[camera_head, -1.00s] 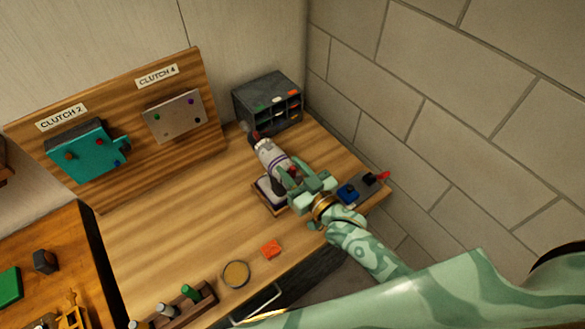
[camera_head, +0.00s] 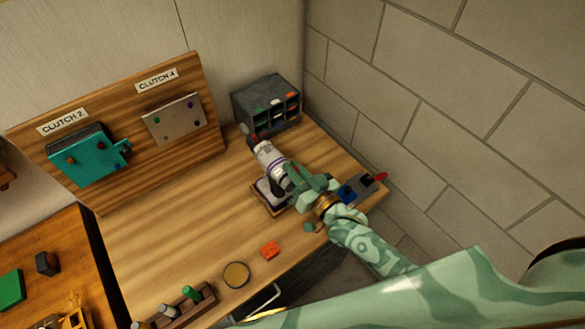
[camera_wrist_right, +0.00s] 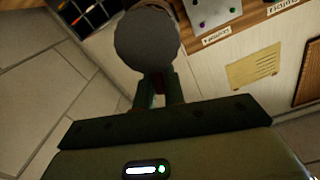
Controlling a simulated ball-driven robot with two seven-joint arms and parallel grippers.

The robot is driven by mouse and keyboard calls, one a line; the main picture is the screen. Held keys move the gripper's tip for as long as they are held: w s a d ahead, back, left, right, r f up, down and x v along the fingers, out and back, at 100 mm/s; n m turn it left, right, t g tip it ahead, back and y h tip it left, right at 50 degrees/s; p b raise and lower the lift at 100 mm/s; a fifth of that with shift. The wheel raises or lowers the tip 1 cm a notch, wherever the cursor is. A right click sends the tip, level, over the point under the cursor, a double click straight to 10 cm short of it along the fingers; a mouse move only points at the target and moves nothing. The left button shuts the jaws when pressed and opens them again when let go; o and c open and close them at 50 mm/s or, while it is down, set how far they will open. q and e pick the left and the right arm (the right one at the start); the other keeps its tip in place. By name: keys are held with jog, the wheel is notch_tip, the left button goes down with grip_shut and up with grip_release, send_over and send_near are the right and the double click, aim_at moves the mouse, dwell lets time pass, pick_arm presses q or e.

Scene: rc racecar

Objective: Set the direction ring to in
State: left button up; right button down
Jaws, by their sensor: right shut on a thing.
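A white and grey powered driver (camera_head: 268,158) with purple bands stands tilted in a small wooden-edged holder (camera_head: 262,204) on the bench. My right gripper (camera_head: 300,178) is shut on the near end of the driver, where the direction ring would be; my fingers hide that part, so its setting cannot be read. In the right wrist view, a round grey end face (camera_wrist_right: 147,40) fills the space just beyond my right fingers (camera_wrist_right: 157,92). My left gripper is not in view.
A dark compartment box (camera_head: 265,105) stands behind the driver. A board with a teal clutch block (camera_head: 85,155) and a grey plate (camera_head: 174,119) is at left. A blue block (camera_head: 347,193) and a red-tipped item (camera_head: 374,179) lie right. An orange piece (camera_head: 269,249) and round dish (camera_head: 236,275) are in front.

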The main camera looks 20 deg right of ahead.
jog(key=shift+w+d+f+m, duration=0.1)
jog(key=shift+d+m, duration=0.15)
jog(key=shift+m, duration=0.45)
jog(key=shift+w+d+f+m, duration=0.1)
jog(key=shift+d+m, duration=0.15)
jog(key=shift+m, duration=0.45)
jog(key=c, duration=1.5)
grip_release()
jog(key=shift+b+v, duration=0.7)
jog(key=shift+v, duration=7.5)
